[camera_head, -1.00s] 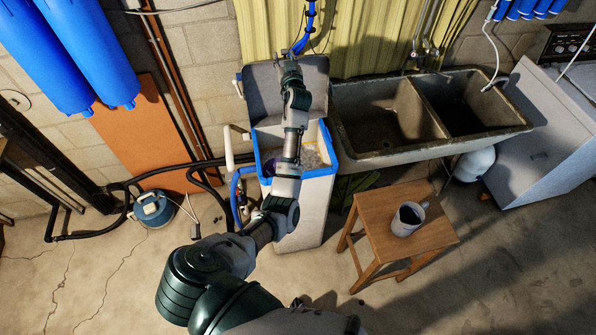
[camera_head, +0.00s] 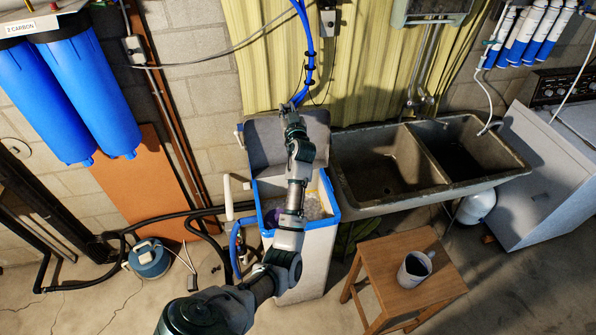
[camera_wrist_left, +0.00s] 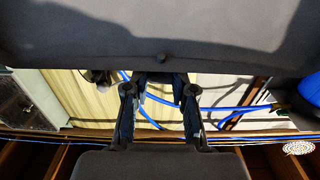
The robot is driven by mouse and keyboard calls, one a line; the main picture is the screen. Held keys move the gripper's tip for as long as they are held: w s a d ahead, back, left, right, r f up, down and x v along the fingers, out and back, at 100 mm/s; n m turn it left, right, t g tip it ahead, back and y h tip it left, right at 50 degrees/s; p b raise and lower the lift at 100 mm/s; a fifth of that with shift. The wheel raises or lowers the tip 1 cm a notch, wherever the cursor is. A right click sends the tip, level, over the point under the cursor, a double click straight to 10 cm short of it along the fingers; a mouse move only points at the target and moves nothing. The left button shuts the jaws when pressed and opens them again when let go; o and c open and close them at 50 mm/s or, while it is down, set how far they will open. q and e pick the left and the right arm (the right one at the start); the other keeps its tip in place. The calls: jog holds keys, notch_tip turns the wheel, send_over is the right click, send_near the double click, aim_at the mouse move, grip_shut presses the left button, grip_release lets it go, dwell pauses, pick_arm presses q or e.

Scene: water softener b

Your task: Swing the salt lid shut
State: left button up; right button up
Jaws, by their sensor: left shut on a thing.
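The salt lid (camera_head: 266,140) is a grey panel standing raised at the back of the salt tank (camera_head: 312,262), a white cabinet with a blue rim. The open tank top shows pale contents and something purple inside, partly hidden by my left arm. My left gripper (camera_head: 290,108) is at the lid's upper edge and shut on it. My right gripper is not in view.
A double stone sink (camera_head: 385,170) stands close at the tank's right. A wooden stool (camera_head: 375,275) with a dark-filled mug (camera_head: 413,270) is at the front right. A white upright pipe (camera_head: 228,197) and blue hoses are at the tank's left.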

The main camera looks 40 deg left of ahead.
pick_arm(q)
jog(key=f+v, duration=0.1)
jog(key=v, duration=0.7)
jog(key=shift+f, duration=0.35)
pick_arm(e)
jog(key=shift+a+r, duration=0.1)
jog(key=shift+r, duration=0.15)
pick_arm(q)
jog(key=shift+a, duration=0.1)
jog(key=s+d+f+b, duration=0.2)
jog(key=s+d+f, duration=0.1)
jog(key=s+d, duration=0.2)
jog(key=shift+d+f, duration=0.4)
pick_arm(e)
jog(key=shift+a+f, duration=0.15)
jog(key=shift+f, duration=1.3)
pick_arm(q)
jog(key=shift+s, duration=0.1)
